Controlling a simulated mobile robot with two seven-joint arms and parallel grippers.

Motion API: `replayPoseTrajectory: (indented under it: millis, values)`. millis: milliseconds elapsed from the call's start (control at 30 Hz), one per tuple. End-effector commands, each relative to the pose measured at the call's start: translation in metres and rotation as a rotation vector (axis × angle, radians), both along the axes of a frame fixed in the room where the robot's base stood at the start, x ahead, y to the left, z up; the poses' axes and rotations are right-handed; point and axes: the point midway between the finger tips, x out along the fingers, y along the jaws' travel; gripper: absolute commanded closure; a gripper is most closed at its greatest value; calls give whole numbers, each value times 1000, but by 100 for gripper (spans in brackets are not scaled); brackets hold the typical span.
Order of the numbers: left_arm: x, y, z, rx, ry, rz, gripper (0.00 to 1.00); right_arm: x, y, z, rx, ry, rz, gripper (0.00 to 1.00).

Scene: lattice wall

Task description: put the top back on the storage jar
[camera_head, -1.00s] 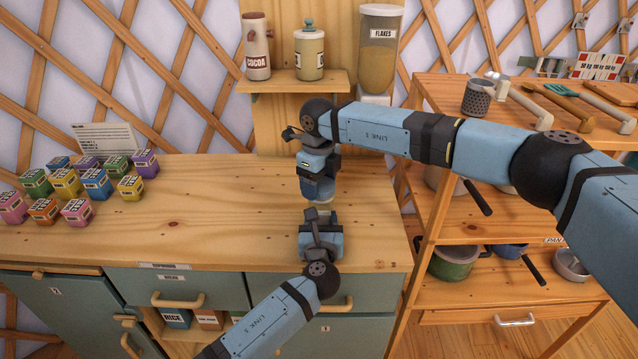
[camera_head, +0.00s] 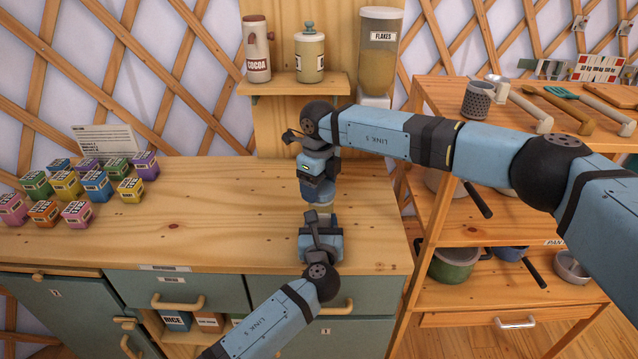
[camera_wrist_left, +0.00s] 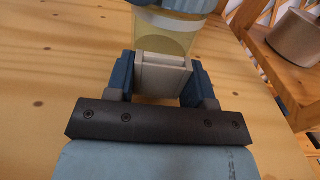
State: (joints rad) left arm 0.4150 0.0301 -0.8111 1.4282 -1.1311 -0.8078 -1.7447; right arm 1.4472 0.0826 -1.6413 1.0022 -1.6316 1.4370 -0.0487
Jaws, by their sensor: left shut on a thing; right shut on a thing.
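The storage jar (camera_wrist_left: 170,42), with a clear yellowish body and pale rim, stands upright on the counter in the left wrist view. In the head view it is mostly hidden between my grippers. My left gripper (camera_wrist_left: 162,78) is shut on a pale grey block at the jar's near side; it also shows in the head view (camera_head: 321,222). My right gripper (camera_head: 320,190) is directly above the jar, pointing down and shut. A blue-grey part (camera_wrist_left: 180,5) sits over the jar's rim; I cannot tell whether it is the top or whether it is seated.
Small coloured boxes (camera_head: 95,184) stand on the wooden counter (camera_head: 220,215) at left. A cocoa container (camera_head: 256,50), a lidded canister (camera_head: 309,55) and a flakes dispenser (camera_head: 378,50) are behind. A rack (camera_head: 430,170) with pans stands at right. The counter's middle is clear.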

Motion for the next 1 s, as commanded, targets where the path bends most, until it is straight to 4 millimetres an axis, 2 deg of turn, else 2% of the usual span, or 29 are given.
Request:
replayPoseTrajectory:
  millis: [1000]
  values:
    - [-1,-2,2,0,-4,-3,94,-1,-2,-18,-6,5,-1,54]
